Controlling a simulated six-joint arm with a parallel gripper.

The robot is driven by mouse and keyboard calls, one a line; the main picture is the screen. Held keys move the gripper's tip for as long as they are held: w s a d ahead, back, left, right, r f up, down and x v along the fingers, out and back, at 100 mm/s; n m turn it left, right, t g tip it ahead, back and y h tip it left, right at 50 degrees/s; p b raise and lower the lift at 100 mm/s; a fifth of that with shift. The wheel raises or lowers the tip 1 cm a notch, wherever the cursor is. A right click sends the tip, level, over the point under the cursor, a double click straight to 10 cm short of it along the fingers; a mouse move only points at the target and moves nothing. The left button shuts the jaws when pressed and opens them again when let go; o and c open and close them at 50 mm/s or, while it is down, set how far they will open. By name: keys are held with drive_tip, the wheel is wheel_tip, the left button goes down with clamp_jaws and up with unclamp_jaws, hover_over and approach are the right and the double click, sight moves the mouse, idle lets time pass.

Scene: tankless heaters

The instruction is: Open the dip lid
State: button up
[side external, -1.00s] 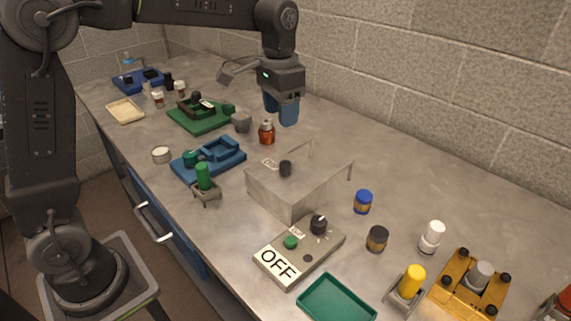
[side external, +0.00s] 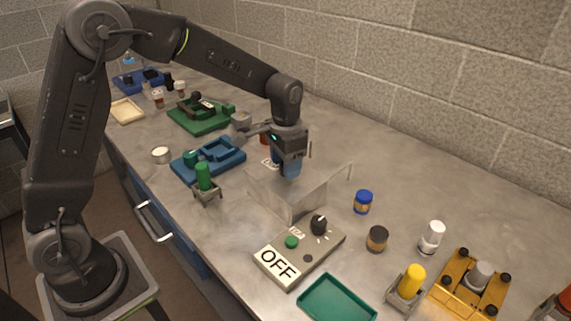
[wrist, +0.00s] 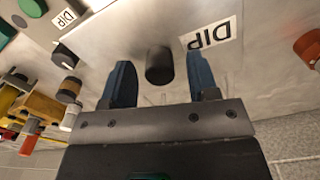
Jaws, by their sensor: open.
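The dip unit (side external: 277,193) is a grey metal box on the bench, with its top closed by a flat lid. In the wrist view the lid (wrist: 120,32) carries a white DIP label (wrist: 211,34) and a dark round knob (wrist: 159,66). My gripper (side external: 291,174) is above the lid in the side view and hides the knob there. In the wrist view my gripper (wrist: 161,85) is open, with one blue finger on each side of the knob. I cannot tell whether the fingers touch it.
A control box (side external: 300,253) with an OFF sign, a knob and a green button stands in front of the dip unit. A green tray (side external: 337,301) is nearer. Jars, including a blue-lidded one (side external: 363,202), stand to the right. A blue fixture (side external: 208,160) is to the left.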

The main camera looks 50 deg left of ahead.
drive_tip(key=shift+f, duration=0.35)
drive_tip(key=shift+c, duration=0.3)
clamp_jaws()
